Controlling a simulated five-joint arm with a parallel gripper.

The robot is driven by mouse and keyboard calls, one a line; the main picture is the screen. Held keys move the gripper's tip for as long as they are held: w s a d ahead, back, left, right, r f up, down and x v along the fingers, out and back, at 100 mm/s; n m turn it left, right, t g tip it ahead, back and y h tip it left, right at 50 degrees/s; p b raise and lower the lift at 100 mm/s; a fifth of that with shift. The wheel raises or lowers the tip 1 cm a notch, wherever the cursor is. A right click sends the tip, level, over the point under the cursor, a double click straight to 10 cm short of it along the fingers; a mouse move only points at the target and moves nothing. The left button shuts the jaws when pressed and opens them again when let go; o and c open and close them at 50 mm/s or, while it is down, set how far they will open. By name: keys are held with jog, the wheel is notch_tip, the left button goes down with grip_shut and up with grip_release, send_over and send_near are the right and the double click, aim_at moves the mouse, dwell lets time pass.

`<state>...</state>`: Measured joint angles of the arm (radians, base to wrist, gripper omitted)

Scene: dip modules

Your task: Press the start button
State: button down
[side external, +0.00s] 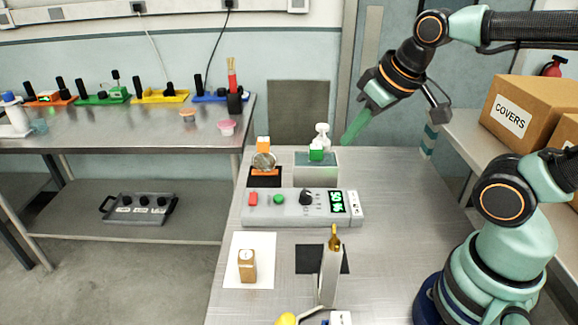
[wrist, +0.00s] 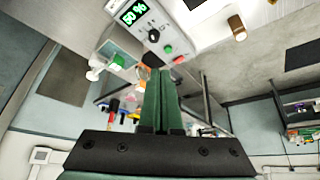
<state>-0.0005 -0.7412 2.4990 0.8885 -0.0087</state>
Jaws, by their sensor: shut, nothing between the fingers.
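A long grey control box (side external: 290,222) stands on the near bench, with a red button (side external: 252,198), a green button (side external: 278,199), a black knob (side external: 306,197) and a lit green display (side external: 338,202). No label marking the start button is readable. In the wrist view the display (wrist: 132,12), knob (wrist: 153,36), green button (wrist: 168,49) and red button (wrist: 178,60) show above my fingers. My gripper (side external: 346,140) is shut and empty, with green fingers angled down, raised beyond the box and apart from it. The fingers also show in the wrist view (wrist: 169,72).
A grey block with a green piece (side external: 316,152) on it stands between my gripper and the control box. A gold-tipped stand (side external: 333,240) and a wooden block (side external: 247,265) are in front. A covers carton (side external: 520,112) is at right.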

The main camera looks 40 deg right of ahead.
jog(key=w+a+f+n+t, duration=0.1)
jog(key=w+f+n, duration=0.25)
jog(key=w, duration=0.45)
jog(key=n+t, duration=0.3)
jog(key=n, duration=0.2)
send_over(282, 199)
notch_tip(282, 199, down, 6)
jog(key=shift+f+y, duration=0.25)
jog(key=shift+y, duration=0.05)
jog(key=shift+f, duration=4.4)
jog(key=shift+d+f, duration=0.15)
jog(key=shift+f, duration=0.25)
